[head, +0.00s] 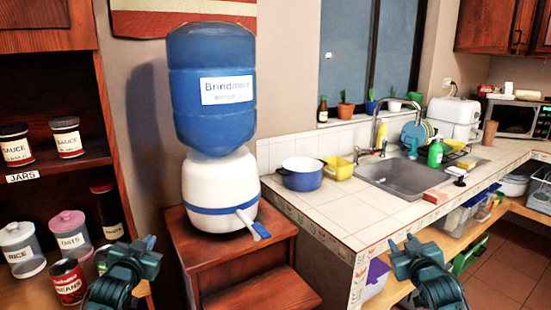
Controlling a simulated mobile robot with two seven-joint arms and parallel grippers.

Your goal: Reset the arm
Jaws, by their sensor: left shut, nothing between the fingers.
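My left gripper (145,243) is at the lower left, in front of the wooden shelf and left of the water dispenser. It is shut and empty, with its fingertips pointing up and away. My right gripper (402,242) is at the lower right, in front of the counter's near edge. Its fingertips point up, and I cannot tell whether they are open or shut. I see no object held in it. Both of my arms come in from the bottom edge.
A white dispenser (215,185) with a blue bottle (212,120) stands on a wooden stand (190,245). Left is a shelf with jars (67,137). Right is a tiled counter (345,205) with a blue pot (302,178) and sink (400,178). Floor shows at lower right.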

